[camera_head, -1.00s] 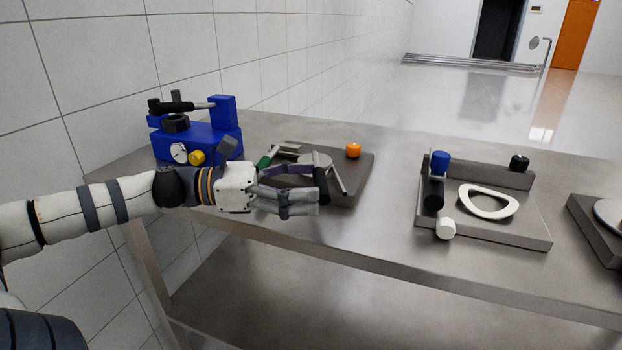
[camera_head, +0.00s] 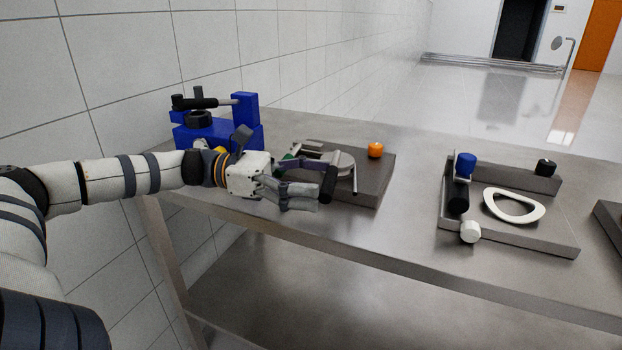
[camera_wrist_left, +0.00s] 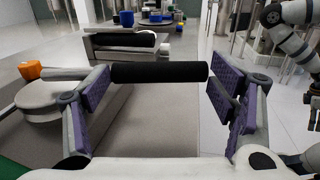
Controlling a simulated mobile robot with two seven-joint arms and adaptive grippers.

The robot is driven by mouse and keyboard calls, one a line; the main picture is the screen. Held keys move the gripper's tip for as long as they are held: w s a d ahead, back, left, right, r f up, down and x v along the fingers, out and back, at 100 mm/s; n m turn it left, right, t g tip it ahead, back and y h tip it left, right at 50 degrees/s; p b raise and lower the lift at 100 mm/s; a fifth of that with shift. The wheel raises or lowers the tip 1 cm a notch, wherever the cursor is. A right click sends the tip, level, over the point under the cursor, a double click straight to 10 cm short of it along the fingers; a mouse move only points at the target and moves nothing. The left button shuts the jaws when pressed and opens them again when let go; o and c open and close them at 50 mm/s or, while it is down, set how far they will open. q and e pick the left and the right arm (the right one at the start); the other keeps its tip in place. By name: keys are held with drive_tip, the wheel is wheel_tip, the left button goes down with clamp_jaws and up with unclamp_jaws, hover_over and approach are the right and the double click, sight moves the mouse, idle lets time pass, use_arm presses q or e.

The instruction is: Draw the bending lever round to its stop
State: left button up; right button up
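The bending lever's black grip (camera_head: 328,184) stands at the front of a dark bending plate (camera_head: 372,194) with a pale round disc (camera_head: 343,161). A thin grey lever bar (camera_head: 355,178) shows beside the grip. My left gripper (camera_head: 307,196) is at the plate's front left edge, fingers reaching toward the grip. In the left wrist view the black grip (camera_wrist_left: 160,72) lies crosswise in the gap between the wide-apart purple-padded fingers (camera_wrist_left: 160,92). Its ends come close to both fingers; I cannot tell whether they touch.
An orange knob (camera_head: 376,150) is at the plate's back corner. A blue machine (camera_head: 244,112) stands behind my left wrist. To the right, a grey fixture (camera_head: 520,240) carries a white ring (camera_head: 514,206). Bare bench (camera_head: 415,175) lies between the plate and fixture.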

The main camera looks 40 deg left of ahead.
use_arm(q)
drive_tip(key=o, duration=0.4)
drive_tip(key=shift+d, duration=0.2)
drive_tip(key=shift+o, duration=0.2)
drive_tip(key=shift+w+f, duration=0.1)
drive_tip(key=shift+w, duration=0.1)
drive_tip(key=shift+s, duration=0.1)
drive_tip(key=v, duration=1.2)
